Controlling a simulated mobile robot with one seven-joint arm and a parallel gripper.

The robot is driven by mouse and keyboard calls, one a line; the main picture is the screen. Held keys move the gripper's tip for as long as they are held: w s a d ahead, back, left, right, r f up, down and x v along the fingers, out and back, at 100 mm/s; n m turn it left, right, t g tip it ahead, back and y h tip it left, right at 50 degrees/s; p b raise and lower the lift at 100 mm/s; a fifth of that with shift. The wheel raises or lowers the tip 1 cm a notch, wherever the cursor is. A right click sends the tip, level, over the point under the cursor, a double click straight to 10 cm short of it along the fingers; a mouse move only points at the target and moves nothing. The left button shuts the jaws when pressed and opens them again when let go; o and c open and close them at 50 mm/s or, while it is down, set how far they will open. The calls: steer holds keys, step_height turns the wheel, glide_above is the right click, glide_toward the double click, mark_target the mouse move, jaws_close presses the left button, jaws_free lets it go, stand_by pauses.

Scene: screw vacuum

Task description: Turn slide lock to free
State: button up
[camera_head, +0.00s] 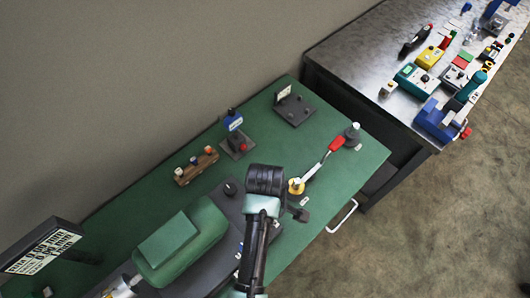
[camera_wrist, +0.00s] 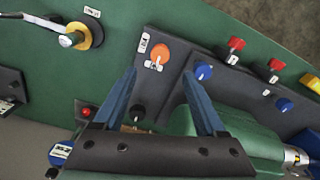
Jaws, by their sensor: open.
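No part in view is clearly readable as the slide lock, and the labels are too small to read. In the wrist view, my gripper (camera_wrist: 159,78) is open, with its two blue fingers apart and nothing between the tips. An orange round knob (camera_wrist: 160,52) with a small metal piece and a white label stands just beyond the tips, on a dark grey panel. A blue knob (camera_wrist: 203,71) is right of it, near the right finger. A black knob (camera_wrist: 137,113) lies between the fingers, lower down. In the head view, my gripper's fingertips are hidden behind my arm.
A green machine body (camera_head: 180,240) stands beside my arm on the green table (camera_head: 240,130). A yellow-based part (camera_head: 296,186) with a red-handled lever (camera_head: 335,144) is close to my arm's right. Red knobs (camera_wrist: 236,44) stand right of the panel. A metal bench (camera_head: 345,58) is beyond.

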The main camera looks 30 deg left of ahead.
steer(key=shift+r, duration=1.9)
